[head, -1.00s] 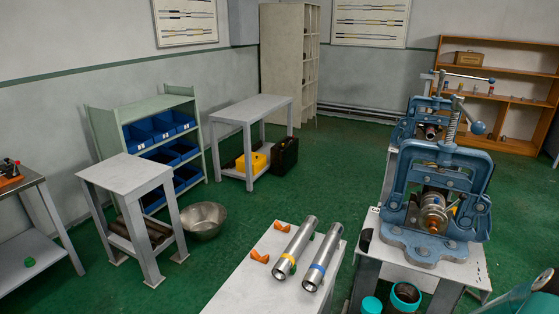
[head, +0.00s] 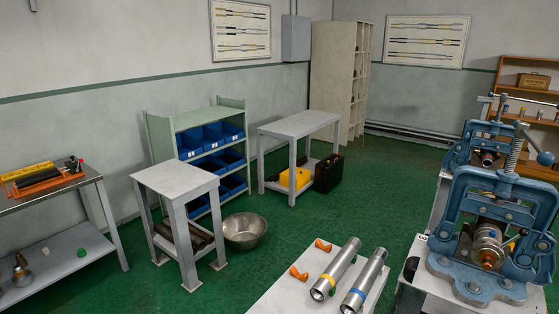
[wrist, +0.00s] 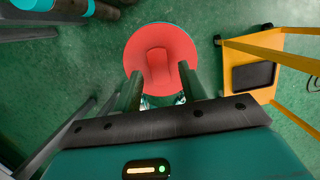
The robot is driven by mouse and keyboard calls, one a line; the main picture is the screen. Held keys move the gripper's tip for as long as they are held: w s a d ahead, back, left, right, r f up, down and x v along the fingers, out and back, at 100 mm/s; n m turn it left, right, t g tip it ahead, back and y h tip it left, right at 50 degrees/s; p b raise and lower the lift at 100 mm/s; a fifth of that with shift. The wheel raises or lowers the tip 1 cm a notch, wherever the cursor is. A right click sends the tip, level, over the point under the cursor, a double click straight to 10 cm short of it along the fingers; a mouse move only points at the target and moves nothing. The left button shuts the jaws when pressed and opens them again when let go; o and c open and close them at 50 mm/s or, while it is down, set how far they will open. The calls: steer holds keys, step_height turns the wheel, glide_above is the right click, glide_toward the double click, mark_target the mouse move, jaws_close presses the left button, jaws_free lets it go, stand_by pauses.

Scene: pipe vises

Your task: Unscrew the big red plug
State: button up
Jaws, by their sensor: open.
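I cannot tell whether that piece is the plug. My gripper does not show in the head view.
Two metal pipes (head: 336,269) with yellow and blue bands lie on a white bench (head: 285,298) beside orange pieces (head: 299,273). A second vise (head: 476,145) stands behind. A metal bowl (head: 245,231) is on the floor. A yellow frame (wrist: 252,45) stands right in the wrist view. Green floor is open mid-room.

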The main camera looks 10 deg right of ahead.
steer(key=shift+r, duration=0.45)
